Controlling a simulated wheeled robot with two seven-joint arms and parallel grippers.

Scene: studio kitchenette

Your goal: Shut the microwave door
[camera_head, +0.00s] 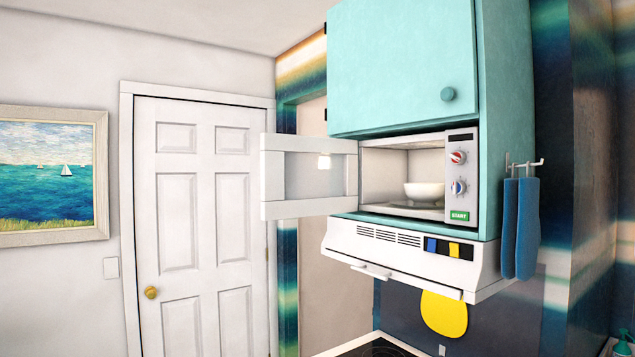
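The microwave (461,185) sits in a turquoise wall cabinet, above a white range hood. Its white-framed door (270,178) stands wide open, swung out to the left from the left side of the opening. A white bowl (424,191) sits inside on the microwave floor. The control panel on the right has a red knob, a blue knob and a green START button (459,216). Neither of my grippers shows in the head view.
The range hood (340,243) juts out below the microwave, with a yellow round-ended item (444,313) hanging under it. Blue cloths (520,228) hang from a hook rail at the right. A dark cooktop (377,348) lies below. The space left of the open door, before the white room door (200,220), looks clear.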

